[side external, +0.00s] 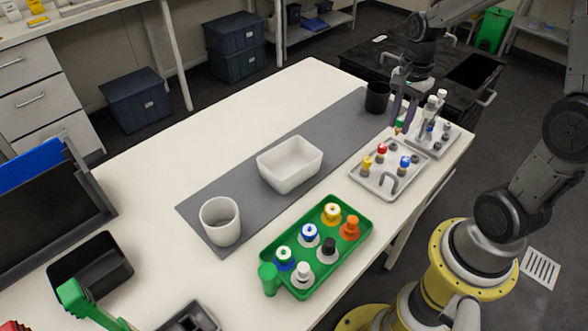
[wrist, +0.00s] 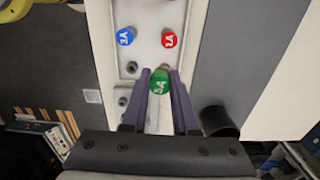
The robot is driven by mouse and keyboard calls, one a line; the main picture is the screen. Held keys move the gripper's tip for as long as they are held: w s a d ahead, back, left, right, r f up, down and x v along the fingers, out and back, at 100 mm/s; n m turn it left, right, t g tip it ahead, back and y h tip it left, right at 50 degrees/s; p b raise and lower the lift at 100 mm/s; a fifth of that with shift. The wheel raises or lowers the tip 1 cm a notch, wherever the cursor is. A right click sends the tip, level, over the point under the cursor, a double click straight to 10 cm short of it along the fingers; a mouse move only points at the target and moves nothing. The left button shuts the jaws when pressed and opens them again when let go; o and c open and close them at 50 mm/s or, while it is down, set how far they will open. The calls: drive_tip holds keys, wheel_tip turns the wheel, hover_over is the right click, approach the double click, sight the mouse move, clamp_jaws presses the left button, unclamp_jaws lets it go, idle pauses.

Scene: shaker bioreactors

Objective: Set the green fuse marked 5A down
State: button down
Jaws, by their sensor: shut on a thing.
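The green fuse marked 5A (wrist: 160,85) is between the fingertips of my gripper (wrist: 159,76) in the wrist view, its marked top facing the camera. In the side view my gripper (side external: 405,110) points down, shut on the green fuse (side external: 399,126), near the far end of the light fuse tray (side external: 372,187). The fuse's lower end is hard to make out, so I cannot tell whether it touches anything. The tray holds a yellow fuse (side external: 366,163), a red fuse (side external: 382,149) and a blue fuse (side external: 405,162). The red (wrist: 169,39) and blue (wrist: 125,36) tops also show in the wrist view.
A second light tray (side external: 440,142) with white-topped items stands close beside my gripper. A black cup (side external: 377,97) is on the grey mat (side external: 225,184). A white bin (side external: 290,165), a white cup (side external: 220,220) and a green tray of bottles (side external: 364,236) stand nearer.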

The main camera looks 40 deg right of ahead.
drive_tip(key=a+r+n, duration=0.1)
drive_tip(key=a+r, duration=0.2)
drive_tip(key=a, duration=0.5)
drive_tip(key=a+r+n, duration=0.1)
drive_tip(key=a+r, duration=0.2)
drive_tip(key=a, duration=0.5)
hover_over(303, 165)
drive_tip(key=f, duration=0.8)
drive_tip(key=shift+s+f, duration=0.3)
drive_tip(key=shift+f, duration=0.05)
drive_tip(key=shift+w+f, duration=0.2)
drive_tip(key=shift+f, duration=0.1)
drive_tip(key=shift+w+f, duration=0.15)
drive_tip(key=shift+f, duration=1.5)
drive_tip(key=c, duration=0.7)
unclamp_jaws()
drive_tip(key=shift+f, duration=0.1)
